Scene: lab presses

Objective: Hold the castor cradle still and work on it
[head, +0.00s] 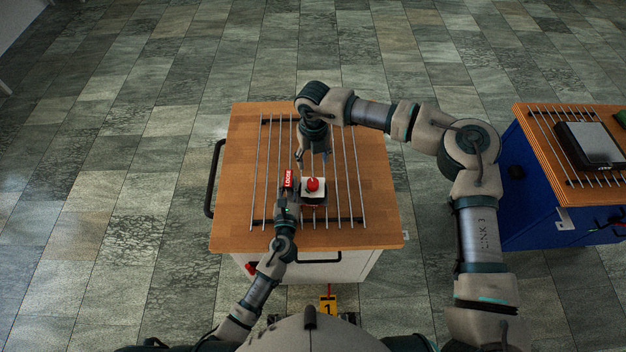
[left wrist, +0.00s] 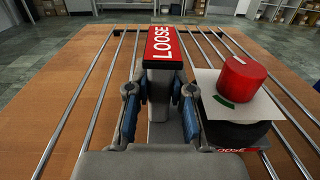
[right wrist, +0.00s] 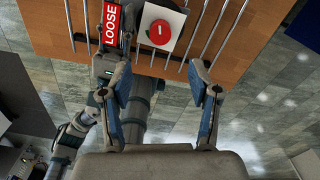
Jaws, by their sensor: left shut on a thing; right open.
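The cradle shows as a dark block with a white top plate (head: 314,196) and a red knob (head: 313,184), on the rails of the wooden-topped cart. A grey upright with a red LOOSE sign (left wrist: 164,45) stands just left of it; whether they are joined is hidden. My left gripper (left wrist: 157,105) is shut on this upright, a finger on each side. My right gripper (head: 312,158) is open and empty, pointing down beyond the knob. In the right wrist view the red knob (right wrist: 159,32) lies beyond and between its open fingertips. A second LOOSE label shows low on the dark block.
Metal rails (head: 352,165) run along the wooden top (head: 384,205), with bare wood at both sides. A dark handle (head: 214,180) sticks out at the cart's left. A blue cart (head: 545,195) carrying a dark device with a grey top (head: 593,143) stands at the right.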

